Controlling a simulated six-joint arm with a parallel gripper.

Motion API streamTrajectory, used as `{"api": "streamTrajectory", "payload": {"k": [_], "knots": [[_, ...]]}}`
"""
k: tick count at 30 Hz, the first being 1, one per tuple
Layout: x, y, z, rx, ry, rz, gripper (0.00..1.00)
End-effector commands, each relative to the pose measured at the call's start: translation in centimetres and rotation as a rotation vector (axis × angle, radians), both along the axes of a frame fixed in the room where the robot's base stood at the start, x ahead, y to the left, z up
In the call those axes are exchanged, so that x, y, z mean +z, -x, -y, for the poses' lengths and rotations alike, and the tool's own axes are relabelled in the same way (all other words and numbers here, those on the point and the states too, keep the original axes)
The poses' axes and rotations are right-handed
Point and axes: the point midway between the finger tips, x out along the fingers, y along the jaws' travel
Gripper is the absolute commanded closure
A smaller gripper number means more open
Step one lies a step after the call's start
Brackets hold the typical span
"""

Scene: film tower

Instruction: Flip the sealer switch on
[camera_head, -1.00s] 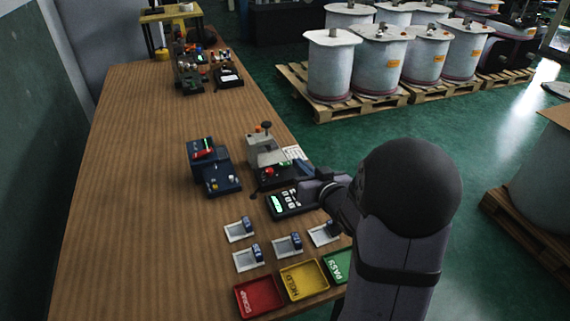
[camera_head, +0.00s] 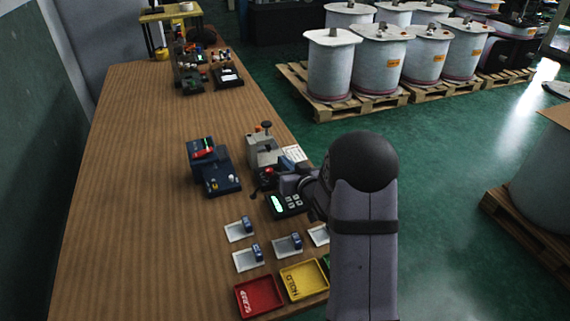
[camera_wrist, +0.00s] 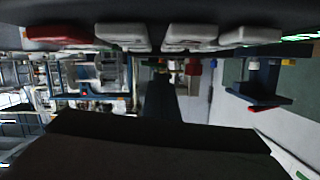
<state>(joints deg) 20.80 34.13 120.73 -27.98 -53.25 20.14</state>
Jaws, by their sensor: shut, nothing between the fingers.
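A dark blue bench device (camera_head: 222,178) with a red-and-green top and small controls on its front plate stands on the wooden bench; it looks like the sealer. The position of its switch is too small to read. My gripper (camera_head: 268,189) is shut and empty. It is to the right of the blue device, apart from it, close to the front of a grey device (camera_head: 262,152) with a black knob and a red part. Whether it touches the grey device I cannot tell. The wrist view is dark and blurred, and I cannot make out the switch there.
A black keypad unit with a lit display (camera_head: 279,203) lies just below my gripper. Several small white trays with blue pieces, a red tray (camera_head: 260,313) and a yellow tray (camera_head: 304,293) are nearer. The bench's left side (camera_head: 135,190) is clear.

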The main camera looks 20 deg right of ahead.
Motion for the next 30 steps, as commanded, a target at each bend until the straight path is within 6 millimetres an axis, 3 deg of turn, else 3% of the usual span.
{"api": "streamTrajectory", "payload": {"k": [13,19,30], "knots": [[-0.4,0.0,-0.1,0.0,0.002,0.001,1.0],[-1.4,0.0,-0.4,0.002,0.078,0.003,1.0],[-0.7,0.1,-0.4,0.001,0.083,-0.003,1.0]]}}
